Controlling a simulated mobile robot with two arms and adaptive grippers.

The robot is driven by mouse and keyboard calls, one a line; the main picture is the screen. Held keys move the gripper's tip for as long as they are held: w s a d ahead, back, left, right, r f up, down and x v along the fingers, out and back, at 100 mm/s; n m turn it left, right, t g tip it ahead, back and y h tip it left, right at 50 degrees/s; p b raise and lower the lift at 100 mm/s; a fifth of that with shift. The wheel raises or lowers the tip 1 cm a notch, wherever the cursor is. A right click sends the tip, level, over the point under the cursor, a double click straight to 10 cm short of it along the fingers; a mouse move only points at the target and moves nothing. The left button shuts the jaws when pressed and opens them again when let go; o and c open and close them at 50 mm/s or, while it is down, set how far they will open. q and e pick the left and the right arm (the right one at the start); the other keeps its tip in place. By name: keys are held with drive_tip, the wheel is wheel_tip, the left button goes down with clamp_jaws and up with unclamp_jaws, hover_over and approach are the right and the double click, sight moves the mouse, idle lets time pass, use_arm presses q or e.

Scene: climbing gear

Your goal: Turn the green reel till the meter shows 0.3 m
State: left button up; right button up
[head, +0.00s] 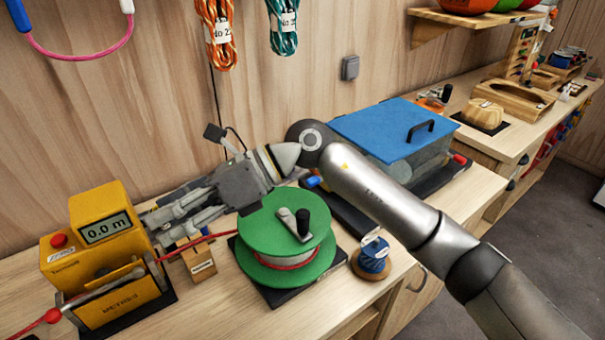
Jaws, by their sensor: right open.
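The green reel (262,232) lies flat on a dark base on the bench, with pale cord wound on it. A crank with a black knob (303,222) stands on its top. The yellow meter (112,222) is to the left, and its display (107,227) reads 0.0 m. A red cord (205,239) runs between the reel and the meter. My right gripper (165,220) is open and points left, with its fingers close to the meter's right side. I cannot tell whether they touch it. It is apart from the crank. My left gripper is out of view.
A small wooden block (200,265) stands between meter and reel. A spool of blue thread (373,256) is right of the reel. A blue-lidded clear box (385,128) is behind my right arm. Rope coils (216,30) hang on the wall. The bench front is clear.

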drive_tip(key=w+d+f+n+t+h, duration=0.2)
drive_tip(key=w+d+f+h, duration=0.2)
drive_tip(key=d+h, duration=0.15)
wheel_tip(320, 180, up, 2)
drive_tip(key=r+t+h, duration=0.1)
drive_tip(key=t+h, duration=0.2)
drive_tip(key=h, duration=0.5)
hover_over(303, 212)
drive_tip(key=shift+a+f+m, duration=0.1)
drive_tip(key=shift+f+m, duration=0.15)
drive_tip(key=shift+m, duration=0.15)
drive_tip(key=shift+f, duration=0.1)
wheel_tip(303, 212, down, 10)
drive_tip(key=p, duration=0.2)
drive_tip(key=shift+f+p, duration=0.25)
drive_tip(key=shift+p, duration=0.15)
drive_tip(key=shift+c, duration=0.5)
